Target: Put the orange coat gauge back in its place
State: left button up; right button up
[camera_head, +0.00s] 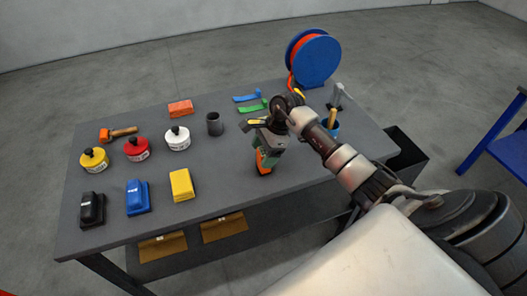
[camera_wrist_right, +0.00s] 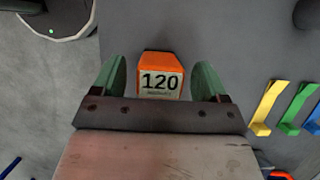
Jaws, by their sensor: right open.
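The orange coat gauge (camera_head: 264,160) stands on the dark grey table (camera_head: 225,190), partly hidden by my right gripper in the head view. In the right wrist view the gauge (camera_wrist_right: 160,66) shows an orange top and a pale display reading 120. My right gripper (camera_wrist_right: 160,84) is open, with its green fingers on either side of the gauge and a visible gap on each side. In the head view the right gripper (camera_head: 267,151) points down over the gauge. My left gripper is in neither view.
Several lidded pots, including a red one (camera_head: 136,148), and blocks, including a yellow one (camera_head: 181,184), stand to the left. A dark cup (camera_head: 214,124), coloured strips (camera_head: 252,106) and a blue hose reel (camera_head: 315,58) stand farther back. The table's front middle is clear.

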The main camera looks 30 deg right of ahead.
jog(key=shift+r+p, duration=0.25)
jog(key=shift+p, duration=0.05)
jog(key=b+v, duration=0.3)
jog(key=v, duration=0.9)
jog(key=shift+f, duration=0.15)
